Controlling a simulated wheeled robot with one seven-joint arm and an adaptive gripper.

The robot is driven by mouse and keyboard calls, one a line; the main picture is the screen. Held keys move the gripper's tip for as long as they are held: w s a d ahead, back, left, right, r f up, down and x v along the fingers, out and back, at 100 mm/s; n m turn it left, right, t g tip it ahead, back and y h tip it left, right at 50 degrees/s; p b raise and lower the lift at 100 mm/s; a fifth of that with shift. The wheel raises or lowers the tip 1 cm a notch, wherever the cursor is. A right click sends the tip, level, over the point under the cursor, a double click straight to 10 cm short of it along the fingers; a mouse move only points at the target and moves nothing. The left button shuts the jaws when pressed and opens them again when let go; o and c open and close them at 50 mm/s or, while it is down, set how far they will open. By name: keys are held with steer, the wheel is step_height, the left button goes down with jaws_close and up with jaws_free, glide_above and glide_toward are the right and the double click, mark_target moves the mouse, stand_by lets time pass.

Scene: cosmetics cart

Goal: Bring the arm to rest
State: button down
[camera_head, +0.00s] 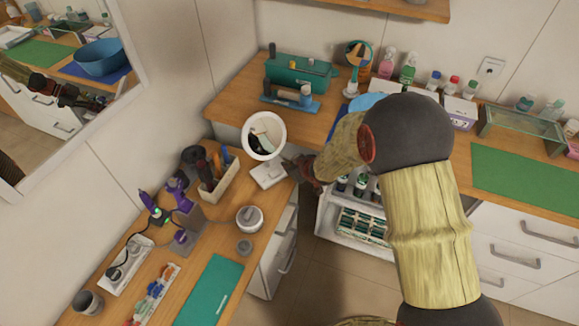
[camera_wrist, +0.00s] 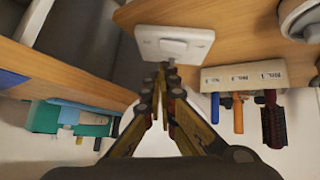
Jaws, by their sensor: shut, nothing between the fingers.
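My gripper (camera_head: 299,169) is shut and empty. In the head view it hangs at the end of my arm, close to the right side of a round white tabletop mirror (camera_head: 264,136). My upper arm covers the middle right of that view. In the wrist view the shut fingertips (camera_wrist: 166,76) point at the white square base (camera_wrist: 176,44) of the mirror. I cannot tell whether they touch it.
The brush holder (camera_head: 221,176) stands left of the mirror; it also shows in the wrist view (camera_wrist: 240,80). A teal box (camera_head: 300,68) and several bottles line the back counter. A shelf cart (camera_head: 327,222) is below my forearm. A green mat (camera_head: 525,184) lies clear at right.

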steer(key=shift+s+d+r, duration=0.25)
stand_by(0.4)
steer(key=s+d+f+m+g+h, duration=0.1)
steer(key=s+d+f+g+h, duration=0.15)
steer(key=s+d+f, duration=0.35)
steer(key=s+d+r+m+g+h, duration=0.2)
steer(key=s+d+r+h, duration=0.1)
steer(key=s+d+r, duration=0.4)
steer(key=s+d+r+m+t, duration=0.1)
steer(key=s+d+r, duration=0.3)
steer(key=s+r, duration=0.8)
steer(key=s+d+r+m+t, duration=0.1)
steer(key=s+d+r+m, duration=0.3)
steer(key=s+r, duration=0.8)
step_height(320, 180, up, 4)
steer(key=shift+d+r+m+y, duration=0.25)
steer(key=shift+d+m+y, duration=0.05)
steer(key=shift+y, duration=0.05)
